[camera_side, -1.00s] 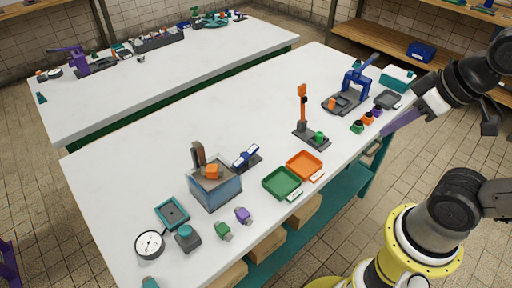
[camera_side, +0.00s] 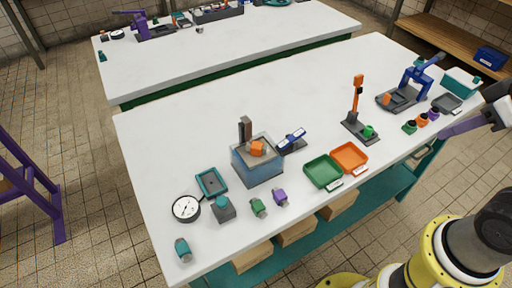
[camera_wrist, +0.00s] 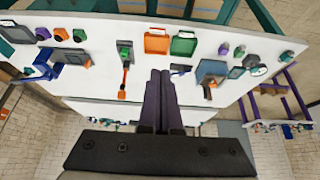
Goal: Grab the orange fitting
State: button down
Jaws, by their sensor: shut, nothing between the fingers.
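Other small orange parts are a piece in the blue press (camera_side: 388,99) and one (camera_side: 421,119) between a green and a purple part; I cannot tell for certain which is the task's fitting. My gripper (camera_side: 446,133) is at the right, near the bench's edge and far from the tank. Its purple fingers (camera_wrist: 159,95) are shut and empty in the wrist view.
Green (camera_side: 323,171) and orange (camera_side: 349,157) trays lie along the near edge. An orange-topped post (camera_side: 357,100) stands behind them. A green fitting (camera_side: 258,207), a purple fitting (camera_side: 280,196) and a gauge (camera_side: 186,208) are near the tank. The bench's back middle is clear.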

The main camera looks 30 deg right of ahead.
jog(key=shift+c, duration=2.4)
grip_release()
